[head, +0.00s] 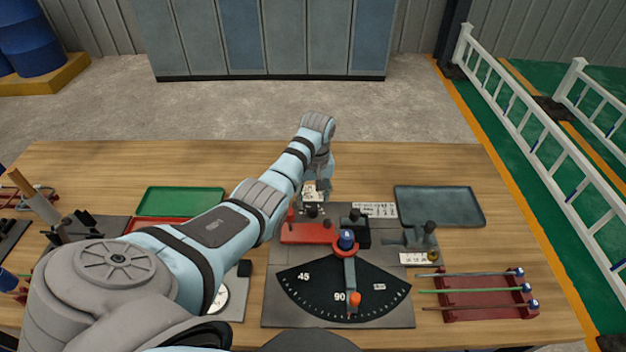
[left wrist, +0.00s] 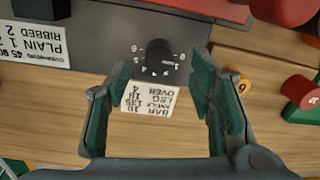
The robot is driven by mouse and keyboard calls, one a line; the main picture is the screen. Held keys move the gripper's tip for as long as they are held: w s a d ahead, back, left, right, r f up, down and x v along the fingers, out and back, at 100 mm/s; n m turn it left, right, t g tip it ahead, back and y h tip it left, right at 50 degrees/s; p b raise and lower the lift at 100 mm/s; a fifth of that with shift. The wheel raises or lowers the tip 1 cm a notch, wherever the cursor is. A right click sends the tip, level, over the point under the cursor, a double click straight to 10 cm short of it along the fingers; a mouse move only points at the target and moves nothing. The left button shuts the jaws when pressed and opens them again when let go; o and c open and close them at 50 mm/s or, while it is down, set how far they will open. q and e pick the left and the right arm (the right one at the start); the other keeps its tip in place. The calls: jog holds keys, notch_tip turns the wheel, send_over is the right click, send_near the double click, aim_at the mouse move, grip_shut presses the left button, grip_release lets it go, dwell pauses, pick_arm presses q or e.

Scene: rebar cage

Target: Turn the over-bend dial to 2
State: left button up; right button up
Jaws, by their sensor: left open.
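The over-bend dial is a small black round knob (left wrist: 157,52) on a dark grey plate (left wrist: 125,30) in the left wrist view. Small white numbers stand around it, upside down; I cannot read its setting surely. My left gripper (left wrist: 163,82) is open, its two green-padded fingers apart on either side of the dial and empty. In the head view the left gripper (head: 313,192) is over the back edge of the bending station; the dial is not clear there. A white card (left wrist: 150,98) with bar, leg, angle and over values lies below the dial. My right gripper is not in view.
The bender's black angle scale (head: 325,290) and orange-tipped lever (head: 354,298) are in front. A red rack with rods (head: 485,297) is at right. A blue-grey tray (head: 440,206) and a green tray (head: 180,201) flank the station. A rules card (left wrist: 35,45) lies left of the dial.

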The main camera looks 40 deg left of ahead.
aim_at(313, 208)
pick_arm(q)
jog(key=f, duration=0.2)
jog(key=f+b, duration=0.1)
jog(key=f, duration=0.1)
jog(key=shift+w, duration=0.25)
jog(key=shift+f, duration=0.35)
jog(key=shift+s, duration=0.35)
jog(key=shift+w, duration=0.1)
jog(key=c, duration=1.2)
jog(key=shift+o, duration=0.2)
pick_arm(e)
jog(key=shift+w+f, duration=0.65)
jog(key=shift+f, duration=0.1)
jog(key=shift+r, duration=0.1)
